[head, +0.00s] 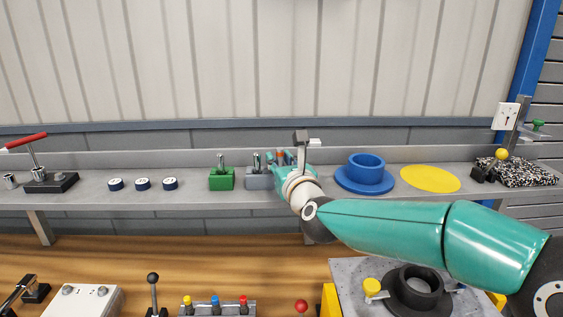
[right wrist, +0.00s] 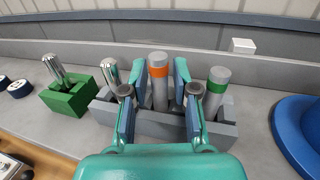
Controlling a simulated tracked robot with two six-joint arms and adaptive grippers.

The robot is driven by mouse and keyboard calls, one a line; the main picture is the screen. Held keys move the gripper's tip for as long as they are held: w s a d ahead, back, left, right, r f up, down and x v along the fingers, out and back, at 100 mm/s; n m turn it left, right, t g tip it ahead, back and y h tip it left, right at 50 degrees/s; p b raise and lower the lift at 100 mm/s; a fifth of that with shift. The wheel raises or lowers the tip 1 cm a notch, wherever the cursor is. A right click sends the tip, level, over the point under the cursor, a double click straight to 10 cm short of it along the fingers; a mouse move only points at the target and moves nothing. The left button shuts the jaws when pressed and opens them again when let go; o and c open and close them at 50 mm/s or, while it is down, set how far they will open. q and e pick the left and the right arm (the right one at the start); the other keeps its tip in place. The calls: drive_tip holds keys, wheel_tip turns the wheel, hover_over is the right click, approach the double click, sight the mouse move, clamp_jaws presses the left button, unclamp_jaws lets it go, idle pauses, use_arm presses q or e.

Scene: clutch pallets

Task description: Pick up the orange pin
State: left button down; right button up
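The orange pin, a grey cylinder with an orange band (right wrist: 158,71), stands upright in a grey block (right wrist: 222,131) in the right wrist view. In the head view its orange top (head: 281,153) is small and partly hidden by my right gripper (head: 286,160). In the right wrist view my right gripper (right wrist: 160,92) is open, with one finger on each side of the pin. A gap shows at the right finger; whether the left finger touches the pin I cannot tell. My left gripper is not in view.
A green-banded pin (right wrist: 217,80) stands close right of my right finger. A chrome pin (right wrist: 110,72) stands close to the left finger. A green block (head: 222,180) is to the left, a blue flanged ring (head: 365,178) to the right. Shelf left of the green block is partly clear.

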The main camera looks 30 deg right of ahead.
clamp_jaws()
